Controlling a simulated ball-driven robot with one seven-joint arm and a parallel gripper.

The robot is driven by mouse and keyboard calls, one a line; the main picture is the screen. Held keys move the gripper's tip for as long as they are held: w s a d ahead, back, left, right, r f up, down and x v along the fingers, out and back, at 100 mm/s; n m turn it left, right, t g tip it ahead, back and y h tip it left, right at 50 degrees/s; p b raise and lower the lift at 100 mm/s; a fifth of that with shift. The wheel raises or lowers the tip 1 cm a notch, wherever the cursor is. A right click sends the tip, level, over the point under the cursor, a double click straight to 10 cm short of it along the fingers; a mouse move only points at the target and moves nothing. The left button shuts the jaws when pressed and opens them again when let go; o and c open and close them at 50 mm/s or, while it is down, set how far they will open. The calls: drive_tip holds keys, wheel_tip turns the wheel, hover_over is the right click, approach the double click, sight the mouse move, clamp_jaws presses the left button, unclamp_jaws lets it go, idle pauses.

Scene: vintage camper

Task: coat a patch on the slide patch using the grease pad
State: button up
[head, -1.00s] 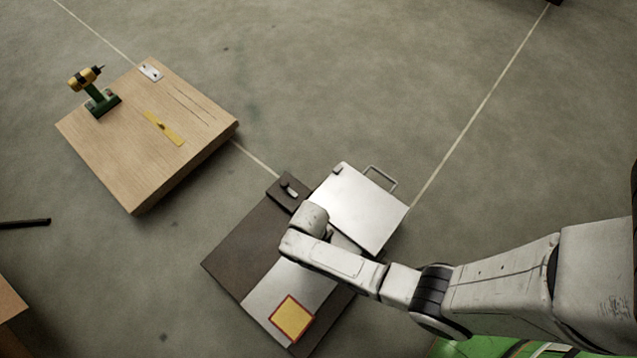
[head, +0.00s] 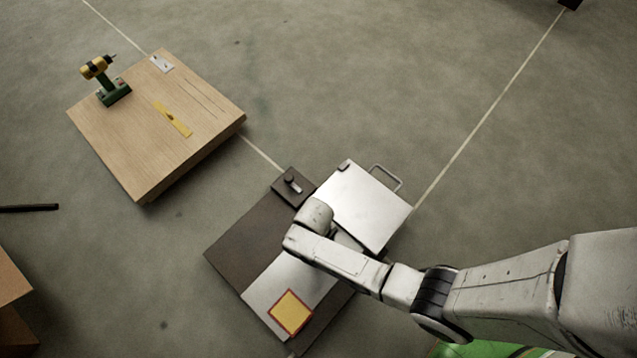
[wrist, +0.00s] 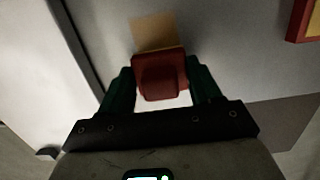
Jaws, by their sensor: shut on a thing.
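My gripper (wrist: 160,76) is shut on a red block, which I take to be the grease pad (wrist: 160,82). Its dark green fingers grip the block's two sides. Just beyond the block, a tan patch (wrist: 154,31) shows on the grey plate; it may be the slide patch. The block covers its near edge, and I cannot tell whether they touch. A red-rimmed yellow square (head: 290,312) lies on the pale plate (head: 262,287); its corner shows in the wrist view (wrist: 304,22). In the head view my arm hides the gripper, block and tan patch.
A white panel with a handle (head: 365,203) lies beyond my arm. A dark board (head: 245,240) with a small dark fitting (head: 292,187) lies left of it. A wooden block (head: 150,125) carries a yellow-green drill (head: 108,80). The floor around is open.

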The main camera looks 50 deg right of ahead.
drive_tip(key=shift+w+r+p, duration=0.1)
drive_tip(key=shift+r+p, duration=3.2)
drive_tip(key=shift+r, duration=0.6)
